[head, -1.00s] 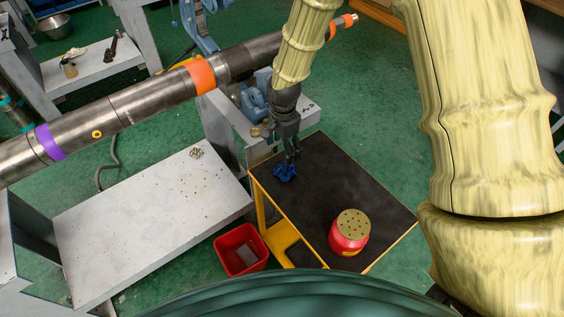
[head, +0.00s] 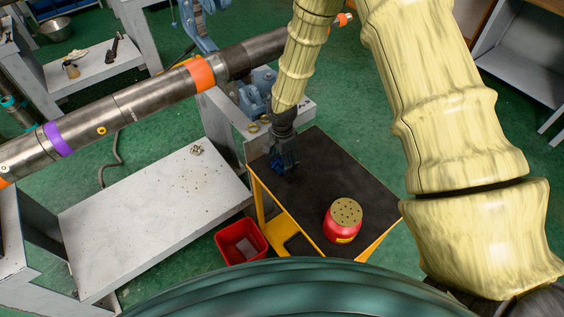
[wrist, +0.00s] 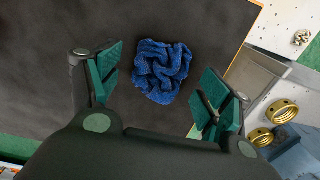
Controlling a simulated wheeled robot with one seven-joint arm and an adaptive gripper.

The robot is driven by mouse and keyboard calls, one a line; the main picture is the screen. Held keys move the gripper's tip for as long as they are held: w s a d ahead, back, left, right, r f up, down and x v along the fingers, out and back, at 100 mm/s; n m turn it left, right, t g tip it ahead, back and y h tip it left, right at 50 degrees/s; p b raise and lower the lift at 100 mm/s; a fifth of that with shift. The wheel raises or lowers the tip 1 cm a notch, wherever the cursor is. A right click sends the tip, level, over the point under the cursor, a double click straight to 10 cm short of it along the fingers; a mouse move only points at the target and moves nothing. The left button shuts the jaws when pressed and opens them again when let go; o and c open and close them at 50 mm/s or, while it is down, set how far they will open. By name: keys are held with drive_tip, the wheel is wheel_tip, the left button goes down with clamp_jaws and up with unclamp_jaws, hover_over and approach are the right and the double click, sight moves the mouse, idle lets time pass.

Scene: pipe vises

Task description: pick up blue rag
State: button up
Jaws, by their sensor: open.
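The blue rag (wrist: 161,71) lies crumpled on the black top of a small yellow-framed cart (head: 340,190). In the wrist view it sits between and a little beyond my two open fingers, with a gap on each side. My gripper (wrist: 162,93) is open and empty, with green pads facing each other. In the head view my gripper (head: 284,170) points down over the cart's far left part and hides much of the rag (head: 277,167). I cannot tell the exact height of the fingertips above the cart top.
A red canister with a perforated top (head: 344,220) stands on the cart's near part. A red bin (head: 241,242) is on the floor left of the cart. A grey bench (head: 150,225) lies further left. A blue vise (head: 256,92) and a long pipe (head: 125,110) are behind.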

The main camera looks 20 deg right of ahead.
drive_tip(key=shift+s+f, duration=0.1)
drive_tip(key=shift+f, duration=0.35)
drive_tip(key=c, duration=0.8)
drive_tip(key=shift+o, duration=0.2)
drive_tip(key=shift+r+b, duration=0.35)
drive_tip(key=shift+r, duration=0.4)
drive_tip(key=shift+r+b, duration=0.3)
drive_tip(key=shift+r, duration=0.65)
drive_tip(key=s+a+r+b, duration=0.1)
drive_tip(key=s+a+b, duration=0.2)
drive_tip(key=s, duration=1.1)
drive_tip(key=a, duration=0.3)
drive_tip(key=shift+s+r, duration=0.25)
drive_tip(key=shift+s, duration=0.1)
drive_tip(key=shift+a, duration=0.1)
